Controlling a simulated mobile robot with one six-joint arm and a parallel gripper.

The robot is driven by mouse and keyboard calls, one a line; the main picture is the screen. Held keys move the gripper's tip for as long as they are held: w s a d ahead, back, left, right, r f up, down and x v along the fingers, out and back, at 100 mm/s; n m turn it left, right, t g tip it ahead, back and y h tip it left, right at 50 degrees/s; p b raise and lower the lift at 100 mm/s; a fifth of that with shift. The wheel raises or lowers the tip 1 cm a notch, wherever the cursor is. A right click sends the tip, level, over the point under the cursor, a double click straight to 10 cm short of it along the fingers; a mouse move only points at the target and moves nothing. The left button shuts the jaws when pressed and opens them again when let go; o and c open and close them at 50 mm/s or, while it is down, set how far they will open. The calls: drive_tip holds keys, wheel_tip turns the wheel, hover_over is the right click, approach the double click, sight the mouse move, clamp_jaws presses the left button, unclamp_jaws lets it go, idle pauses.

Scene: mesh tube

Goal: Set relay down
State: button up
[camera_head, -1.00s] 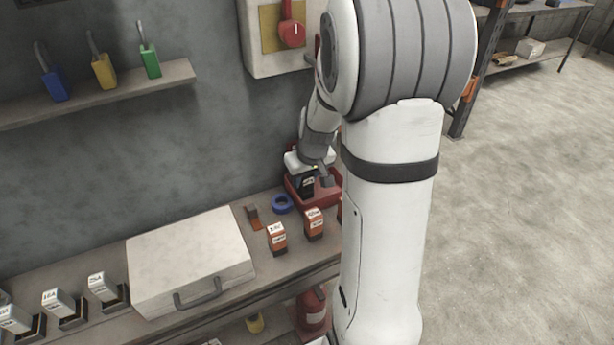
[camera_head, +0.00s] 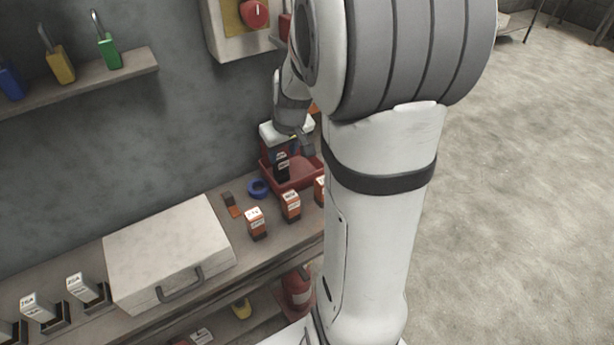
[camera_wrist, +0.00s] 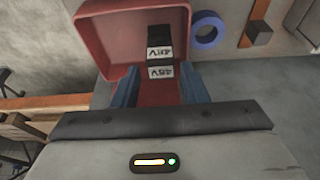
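The relay is a black block with white labels reading 48V, in the red tray in the wrist view (camera_wrist: 160,40). It also shows in the head view (camera_head: 282,167), below my gripper, and looks upright. The red tray (camera_head: 308,176) stands at the bench's far end; its wall shows in the wrist view (camera_wrist: 90,30). My gripper (camera_wrist: 160,68) is over the tray, its blue fingers apart on either side of the relay, with a gap visible on both sides. The relay's base is hard to make out.
A wall box with a red knob (camera_head: 254,14) hangs above.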

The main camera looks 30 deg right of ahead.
drive_tip(key=s, duration=1.1)
drive_tip(key=s+a+r, duration=0.2)
drive_tip(key=s+a, duration=0.1)
drive_tip(key=a, duration=0.2)
drive_tip(key=s+a+r+g, duration=0.1)
drive_tip(key=s+a+r, duration=0.1)
drive_tip(key=a, duration=0.4)
drive_tip(key=shift+s+b, duration=0.4)
drive_tip(key=shift+s, duration=0.2)
drive_tip(key=shift+r, duration=0.15)
